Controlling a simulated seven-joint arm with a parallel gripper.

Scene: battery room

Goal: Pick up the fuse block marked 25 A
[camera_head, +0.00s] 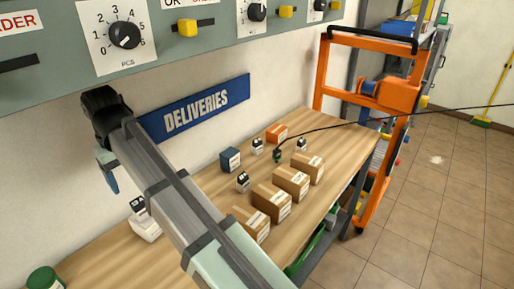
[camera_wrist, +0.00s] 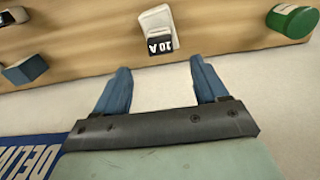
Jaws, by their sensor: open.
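Several small fuse blocks with black-and-white faces stand on the wooden bench (camera_head: 318,128). In the head view one is at the back (camera_head: 257,146), one right of it (camera_head: 301,144) and one nearer (camera_head: 243,181). Their markings are too small to read, so I cannot tell which is 25 A. Another block, marked 10 A (camera_wrist: 160,44), shows in the wrist view; it seems to be the left one in the head view (camera_head: 138,206), at a white base. My gripper (camera_wrist: 160,80) is open and empty, its blue fingers apart, near the wall above the bench. In the head view one finger shows (camera_head: 110,180).
Cardboard boxes (camera_head: 271,202) stand in a row along the front. A blue box (camera_head: 230,159) and an orange box (camera_head: 276,133) stand behind. A black cable ends at a dark green item among the blocks. A green-lidded jar (camera_wrist: 292,20) stands at the left end.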

